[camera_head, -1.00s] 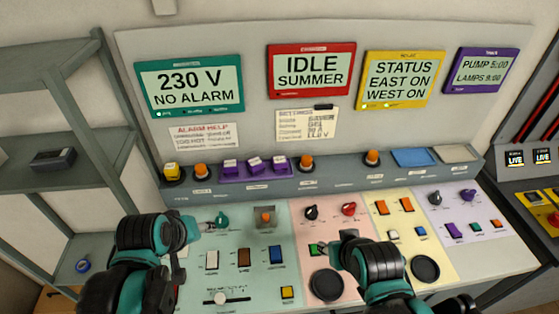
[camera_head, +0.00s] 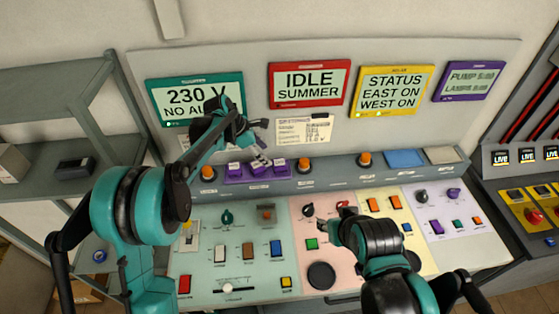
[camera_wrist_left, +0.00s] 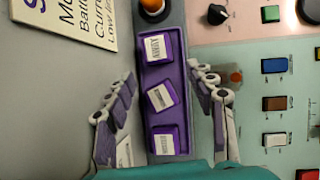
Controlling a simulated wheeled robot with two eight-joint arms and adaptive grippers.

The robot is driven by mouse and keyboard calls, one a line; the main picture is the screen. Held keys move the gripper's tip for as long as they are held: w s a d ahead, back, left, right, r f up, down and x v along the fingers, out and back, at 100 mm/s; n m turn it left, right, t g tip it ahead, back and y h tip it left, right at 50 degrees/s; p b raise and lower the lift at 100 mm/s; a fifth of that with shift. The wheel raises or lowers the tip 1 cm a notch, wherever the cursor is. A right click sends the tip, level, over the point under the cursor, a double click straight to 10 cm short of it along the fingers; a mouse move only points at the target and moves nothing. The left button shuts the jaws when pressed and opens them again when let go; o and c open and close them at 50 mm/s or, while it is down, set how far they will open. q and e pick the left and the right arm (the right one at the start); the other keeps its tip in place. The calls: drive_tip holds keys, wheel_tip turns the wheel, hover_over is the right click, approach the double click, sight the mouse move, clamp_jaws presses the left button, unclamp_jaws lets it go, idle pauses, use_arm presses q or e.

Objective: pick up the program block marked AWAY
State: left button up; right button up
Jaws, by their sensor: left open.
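Three purple program blocks with white labels stand in a purple tray (camera_head: 262,176) on the console ledge. In the left wrist view they are a top block (camera_wrist_left: 157,48), a turned middle block (camera_wrist_left: 160,97) and a bottom block (camera_wrist_left: 163,142). The labels are too small to read surely, so I cannot tell which says AWAY. My left gripper (camera_head: 261,143) is open and empty above the tray; in its wrist view its fingers (camera_wrist_left: 162,78) lie on either side of the tray. My right gripper (camera_head: 338,209) is over the pink panel, its fingers too small to judge.
Orange buttons flank the tray, one at left (camera_head: 207,171) and one at right (camera_head: 304,165). The wall with a red screen (camera_head: 309,84) and a paper note (camera_head: 305,129) rises close behind. The sloped green panel (camera_head: 205,263) in front carries switches and a slider.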

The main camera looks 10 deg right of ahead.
sight(279, 163)
use_arm(q)
drive_tip(key=shift+n, duration=0.7)
drive_tip(key=x, duration=0.7)
drive_tip(key=d+x, duration=0.1)
drive_tip(key=x, duration=0.2)
drive_tip(key=shift+w+r, duration=0.1)
drive_tip(key=shift+w, duration=0.15)
drive_tip(key=shift+r, duration=0.1)
drive_tip(key=c, duration=1)
